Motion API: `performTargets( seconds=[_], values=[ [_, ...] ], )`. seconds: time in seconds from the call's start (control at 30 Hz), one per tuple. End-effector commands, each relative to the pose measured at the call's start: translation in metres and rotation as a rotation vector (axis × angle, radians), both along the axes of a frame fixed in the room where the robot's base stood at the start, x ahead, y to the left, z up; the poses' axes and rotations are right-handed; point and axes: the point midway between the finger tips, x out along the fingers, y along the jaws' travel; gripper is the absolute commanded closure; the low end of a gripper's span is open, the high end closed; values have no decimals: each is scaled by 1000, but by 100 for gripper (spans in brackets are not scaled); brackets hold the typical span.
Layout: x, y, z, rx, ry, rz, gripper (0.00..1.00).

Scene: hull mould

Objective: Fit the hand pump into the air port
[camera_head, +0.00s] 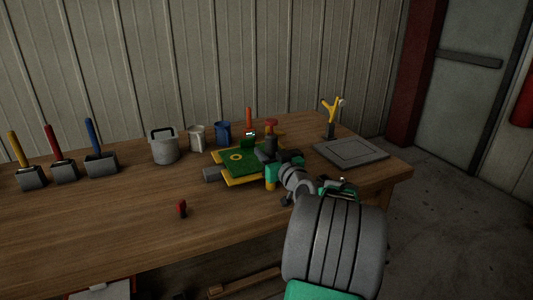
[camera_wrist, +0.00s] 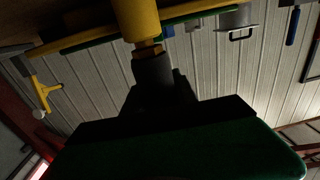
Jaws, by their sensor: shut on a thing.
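My gripper (camera_head: 275,168) is over the right side of the green hull mould (camera_head: 240,158) with its yellow rim. In the wrist view my gripper (camera_wrist: 153,82) is shut on a dark grey collar. A brass hex piece and a thick yellow cylinder continue beyond the collar; I take this to be the hand pump (camera_wrist: 136,18). Its yellow part (camera_head: 270,183) shows below my gripper in the head view. A grey cylinder (camera_head: 211,174) sticks out at the mould's left. I cannot tell which part is the air port, or whether the pump touches the mould.
A grey pot (camera_head: 164,148), a white mug (camera_head: 197,138) and a blue mug (camera_head: 222,132) stand behind. A small red item (camera_head: 181,209) is in front. A grey plate (camera_head: 350,151) and a yellow forked tool (camera_head: 333,112) are at right.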

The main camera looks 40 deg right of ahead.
Motion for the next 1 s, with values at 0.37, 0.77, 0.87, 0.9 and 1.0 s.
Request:
performTargets(
  seconds=[0.37,0.77,0.87,0.9,1.0],
  values=[
    [0,0,-8,-1,-2,0,100],
    [0,0,-8,0,-1,0,41],
    [0,0,-8,0,-1,0,41],
    [0,0,-8,0,0,0,41],
    [-2,0,-10,1,2,0,41]
  ],
)
